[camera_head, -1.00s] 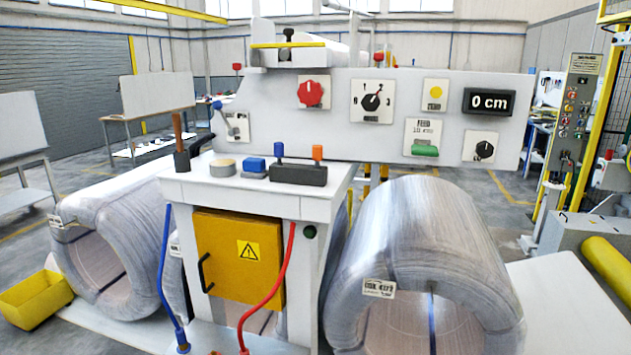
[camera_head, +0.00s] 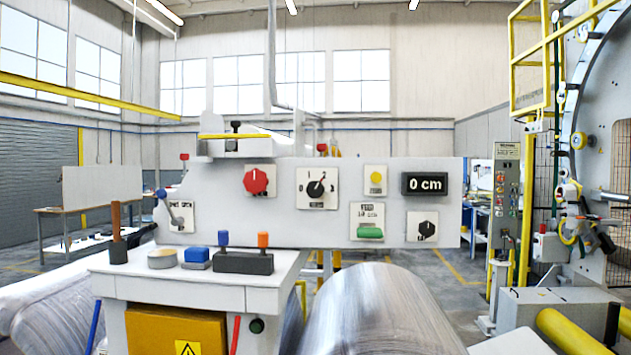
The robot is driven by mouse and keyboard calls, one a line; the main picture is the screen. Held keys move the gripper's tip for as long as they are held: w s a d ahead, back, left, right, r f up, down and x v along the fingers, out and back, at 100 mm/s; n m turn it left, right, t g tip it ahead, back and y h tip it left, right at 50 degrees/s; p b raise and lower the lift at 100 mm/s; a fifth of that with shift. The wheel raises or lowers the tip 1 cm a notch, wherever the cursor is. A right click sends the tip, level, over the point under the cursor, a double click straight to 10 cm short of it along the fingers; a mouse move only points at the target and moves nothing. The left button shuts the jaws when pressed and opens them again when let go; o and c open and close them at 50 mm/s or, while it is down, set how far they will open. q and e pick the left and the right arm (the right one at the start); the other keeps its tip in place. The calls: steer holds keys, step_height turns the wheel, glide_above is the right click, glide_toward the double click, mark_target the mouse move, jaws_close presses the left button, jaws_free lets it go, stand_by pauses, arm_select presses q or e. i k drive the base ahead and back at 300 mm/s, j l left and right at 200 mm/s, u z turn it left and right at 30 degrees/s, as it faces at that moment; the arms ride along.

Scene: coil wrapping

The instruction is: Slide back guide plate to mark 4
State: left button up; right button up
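The grey control panel (camera_head: 310,225) spans the middle of the view, with a red knob (camera_head: 256,181), a black pointer dial (camera_head: 317,188) and a display reading 0 cm (camera_head: 425,184). On top of its left end sits a light block with a yellow strip (camera_head: 245,136) and a black knob (camera_head: 235,127). I cannot tell for sure whether this is the back guide plate, and I can read no mark 4 there. Neither of my grippers is in view.
Below the panel is a white worktop (camera_head: 170,284) with a black block bearing blue and orange knobs (camera_head: 243,262). A wrapped coil (camera_head: 375,315) stands right of it. A large ring machine (camera_head: 595,150) and yellow rollers (camera_head: 570,332) are at right.

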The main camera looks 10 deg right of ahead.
mark_target(298, 124)
steer(key=i+l, duration=0.15)
steer(key=l, duration=0.2)
steer(key=i+l+u, duration=0.1)
steer(key=l, duration=0.3)
steer(key=i+l+u, duration=0.1)
steer(key=l, duration=0.25)
steer(key=i+l, duration=0.2)
steer(key=l, duration=0.2)
